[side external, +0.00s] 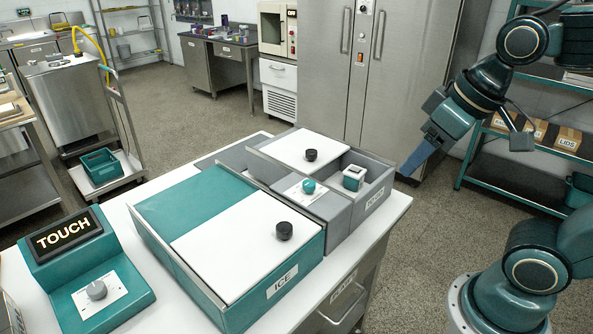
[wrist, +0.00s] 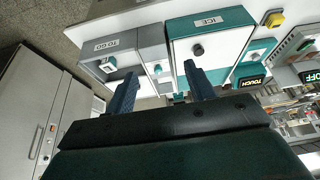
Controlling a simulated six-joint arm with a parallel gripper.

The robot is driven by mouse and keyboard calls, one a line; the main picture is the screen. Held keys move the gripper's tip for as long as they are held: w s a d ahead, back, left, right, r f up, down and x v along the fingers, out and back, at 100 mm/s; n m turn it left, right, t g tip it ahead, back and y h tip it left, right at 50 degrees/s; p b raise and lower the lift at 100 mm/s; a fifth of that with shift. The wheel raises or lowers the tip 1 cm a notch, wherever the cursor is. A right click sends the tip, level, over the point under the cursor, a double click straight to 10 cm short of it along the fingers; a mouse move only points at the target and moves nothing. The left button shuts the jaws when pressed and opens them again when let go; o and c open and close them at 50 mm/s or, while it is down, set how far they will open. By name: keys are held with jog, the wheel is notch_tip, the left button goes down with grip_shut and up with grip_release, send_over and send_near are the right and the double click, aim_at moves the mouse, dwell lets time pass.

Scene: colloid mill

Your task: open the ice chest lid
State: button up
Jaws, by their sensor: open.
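The ice chest (side external: 255,316) is a teal box labelled ICE on the white table. Its white lid (side external: 235,235) lies flat over the front part, with a teal panel behind it. A black knob (side external: 284,231) stands on the lid near the label end. In the wrist view the chest (wrist: 212,20) is upside down, with its knob (wrist: 197,50) just beyond the right fingertip. My gripper (side external: 410,170) is open and empty, with blue fingers. It hangs in the air right of the table, apart from the chest. Both fingers (wrist: 161,73) show in the wrist view.
A grey TO GO box (side external: 345,222) adjoins the chest, with its own white lid (side external: 305,150), black knob, a teal-knobbed panel and a small white cube (side external: 353,178). A teal TOUCH console (side external: 85,270) stands at the left. A steel cabinet (side external: 385,80) stands behind.

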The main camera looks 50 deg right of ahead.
jog(key=w+a+n+g, duration=0.1)
jog(key=w+a+g, duration=0.3)
jog(key=w, duration=0.8)
jog(key=g, duration=0.1)
send_over(284, 226)
jog(key=shift+n, duration=0.3)
jog(key=f, duration=0.5)
jog(key=shift+a+f, duration=0.1)
jog(key=shift+a, duration=0.1)
jog(key=shift+f, duration=0.1)
jog(key=f, duration=1.3)
jog(key=shift+d+f, duration=0.2)
jog(key=shift+f, duration=0.1)
grip_shut()
